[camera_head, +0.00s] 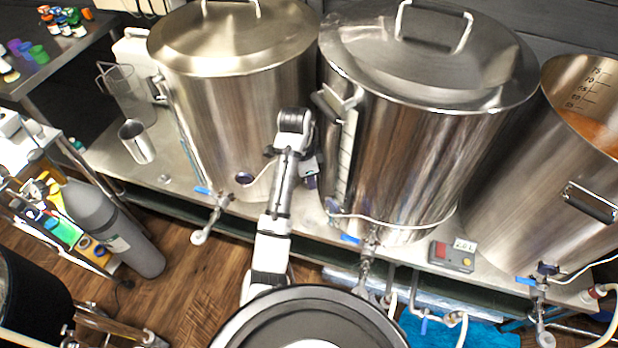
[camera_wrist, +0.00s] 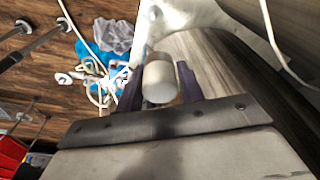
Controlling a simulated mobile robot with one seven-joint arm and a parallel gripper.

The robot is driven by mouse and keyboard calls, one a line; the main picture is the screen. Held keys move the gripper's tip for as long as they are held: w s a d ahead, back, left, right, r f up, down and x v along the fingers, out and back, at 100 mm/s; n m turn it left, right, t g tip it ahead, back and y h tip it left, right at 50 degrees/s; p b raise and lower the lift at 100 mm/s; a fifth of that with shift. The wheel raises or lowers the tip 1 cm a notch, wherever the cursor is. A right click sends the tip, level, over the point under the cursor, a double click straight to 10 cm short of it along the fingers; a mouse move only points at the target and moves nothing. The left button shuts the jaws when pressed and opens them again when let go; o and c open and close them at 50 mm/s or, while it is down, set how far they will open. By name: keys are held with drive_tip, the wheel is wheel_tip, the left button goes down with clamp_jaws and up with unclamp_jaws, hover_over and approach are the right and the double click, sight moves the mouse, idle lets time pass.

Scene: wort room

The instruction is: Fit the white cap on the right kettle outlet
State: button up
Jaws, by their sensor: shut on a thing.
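My gripper (camera_wrist: 159,84) has purple fingers shut on a white cylindrical cap (camera_wrist: 158,78). In the head view my gripper (camera_head: 311,178) hangs between the left kettle (camera_head: 235,100) and the middle kettle (camera_head: 400,150); the cap cannot be made out there. The right kettle (camera_head: 560,190) stands at the right edge, without a lid in view, with amber liquid inside. Its outlet (camera_head: 545,272) has a blue-handled valve low on the front and a downward pipe. My gripper is well left of this outlet. The outlet's lower end is near the picture's bottom edge, unclear.
The left outlet (camera_head: 219,203) and middle outlet (camera_head: 370,252) jut out from the bench front. A control box (camera_head: 452,257) sits between the middle and right kettles. Hoses and a blue cloth (camera_head: 480,333) lie below. A grey gas cylinder (camera_head: 112,230) stands at left by open wooden floor.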

drive_tip(key=shift+s+a+r, duration=0.15)
drive_tip(key=shift+a+r, duration=0.1)
drive_tip(key=shift+r, duration=0.15)
drive_tip(key=shift+d+r, duration=0.15)
drive_tip(key=shift+r, duration=0.95)
